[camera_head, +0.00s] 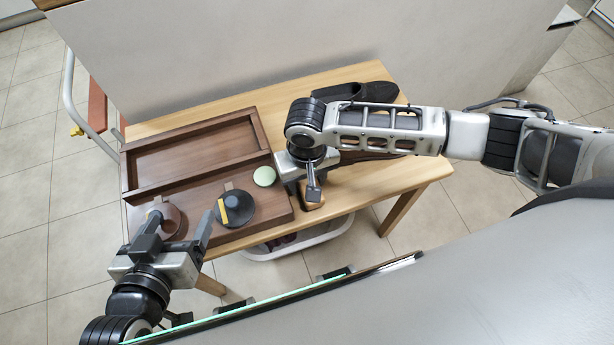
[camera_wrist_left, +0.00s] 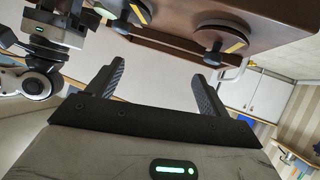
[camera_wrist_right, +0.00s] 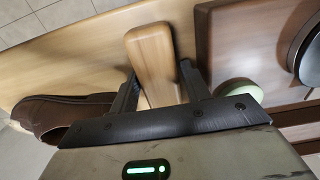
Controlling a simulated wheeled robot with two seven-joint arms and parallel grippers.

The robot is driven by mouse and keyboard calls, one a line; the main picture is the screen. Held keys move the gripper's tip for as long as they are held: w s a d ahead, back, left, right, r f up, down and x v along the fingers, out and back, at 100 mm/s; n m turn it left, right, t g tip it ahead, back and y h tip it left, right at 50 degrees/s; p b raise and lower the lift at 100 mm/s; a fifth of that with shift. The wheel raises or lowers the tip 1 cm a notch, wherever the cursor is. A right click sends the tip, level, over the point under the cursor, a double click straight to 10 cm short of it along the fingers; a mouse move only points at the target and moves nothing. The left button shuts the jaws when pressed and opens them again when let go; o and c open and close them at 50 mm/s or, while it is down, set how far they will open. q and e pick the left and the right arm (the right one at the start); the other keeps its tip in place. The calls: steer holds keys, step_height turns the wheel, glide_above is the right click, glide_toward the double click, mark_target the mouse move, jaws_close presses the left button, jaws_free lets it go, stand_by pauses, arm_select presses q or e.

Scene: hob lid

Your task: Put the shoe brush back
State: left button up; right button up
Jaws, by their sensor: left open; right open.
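The shoe brush shows as a light wooden block (camera_wrist_right: 152,60) between the fingers of my right gripper (camera_wrist_right: 160,85); its end also shows in the head view (camera_head: 312,208). The right fingers are open on either side of it; I cannot tell whether they touch it. The bristles are hidden. The dark brown tray (camera_head: 196,155) lies left of the brush, with a walled rear compartment that looks empty. My left gripper (camera_head: 182,220) is open and empty at the tray's front left; it also shows in the left wrist view (camera_wrist_left: 155,85).
On the tray's front part are a black round tin (camera_head: 235,210) with a yellow stripe, a brown round tin (camera_head: 172,222) and a green disc (camera_head: 264,176). A black shoe (camera_head: 355,92) and a partly hidden brown shoe (camera_wrist_right: 65,110) stand on the wooden table (camera_head: 400,205). A white basin (camera_head: 300,242) is below.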

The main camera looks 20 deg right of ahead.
step_height(320, 180, up, 12)
steer(key=p, duration=0.3)
steer(key=s+a+y, duration=0.1)
steer(key=a, duration=0.1)
steer(key=s+a+f+n+y, duration=0.1)
steer(key=a, duration=0.2)
steer(key=s+a+t+y, duration=0.1)
steer(key=a+y, duration=0.1)
steer(key=shift+a+f+n, duration=0.2)
steer(key=shift+a+n, duration=0.1)
steer(key=shift+a, duration=0.1)
arm_select(q)
steer(key=shift+w+a+r, duration=0.1)
steer(key=shift+w+r, duration=0.05)
steer(key=shift+r, duration=0.6)
arm_select(e)
steer(key=s+d+r+t, duration=0.1)
steer(key=s+d+t, duration=0.2)
steer(key=d+t, duration=0.7)
steer(key=shift+s+d+r, duration=0.2)
steer(key=shift+s+r, duration=0.05)
arm_select(q)
steer(key=shift+r+p, duration=0.1)
steer(key=shift+p, duration=0.2)
